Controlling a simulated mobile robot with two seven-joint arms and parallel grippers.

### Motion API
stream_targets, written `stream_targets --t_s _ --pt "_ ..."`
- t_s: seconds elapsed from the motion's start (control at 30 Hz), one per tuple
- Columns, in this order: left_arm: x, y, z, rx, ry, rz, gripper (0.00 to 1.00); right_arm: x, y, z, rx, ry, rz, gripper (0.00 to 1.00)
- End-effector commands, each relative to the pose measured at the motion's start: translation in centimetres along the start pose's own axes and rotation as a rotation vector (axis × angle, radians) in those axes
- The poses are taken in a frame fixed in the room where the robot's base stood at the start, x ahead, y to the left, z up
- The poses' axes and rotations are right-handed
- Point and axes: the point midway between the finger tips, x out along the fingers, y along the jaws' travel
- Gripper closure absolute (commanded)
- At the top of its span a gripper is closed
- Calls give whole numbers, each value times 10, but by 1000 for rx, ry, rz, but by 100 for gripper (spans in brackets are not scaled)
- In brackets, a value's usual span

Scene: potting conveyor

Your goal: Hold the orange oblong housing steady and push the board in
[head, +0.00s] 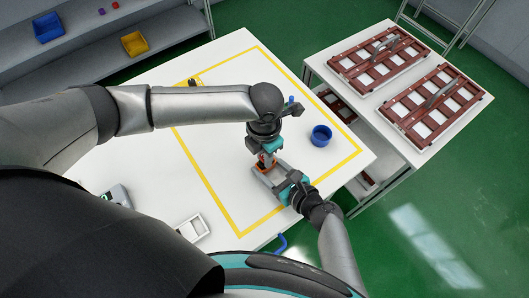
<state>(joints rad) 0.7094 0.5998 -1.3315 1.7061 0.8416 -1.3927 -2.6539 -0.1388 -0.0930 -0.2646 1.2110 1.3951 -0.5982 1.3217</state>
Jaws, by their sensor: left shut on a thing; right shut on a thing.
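The orange oblong housing (267,176) stands on the white table inside the yellow outline. Its near part shows as a small orange rim around a pale inside. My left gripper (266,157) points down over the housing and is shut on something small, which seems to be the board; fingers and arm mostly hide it. I cannot tell how far the board is in the housing. My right gripper (284,184) comes in from the lower right and is shut on the housing's right side.
A blue round cup (321,136) stands right of my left gripper. A white tray (192,228) and a grey-green device (118,196) lie at the table's near left. A side table (440,150) holds two dark red racks. The table right of the housing is mostly clear.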

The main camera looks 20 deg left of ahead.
Motion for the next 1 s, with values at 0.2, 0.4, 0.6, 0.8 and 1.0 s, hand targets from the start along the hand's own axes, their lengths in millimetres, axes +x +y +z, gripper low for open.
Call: stream_targets --t_s 0.2,0.4,0.6,0.8,1.0 --pt "6 0 0 1 0 0 100 0 0 0 0 0 0 78" --pt "10 0 0 1 -1 0 76 0 0 0 0 0 0 78" --pt "10 0 0 1 -1 0 54 0 0 0 0 0 0 78" --pt "10 0 0 1 0 0 43 0 0 0 0 0 0 78" --pt "7 0 0 1 -1 0 43 0 0 0 0 0 0 78"
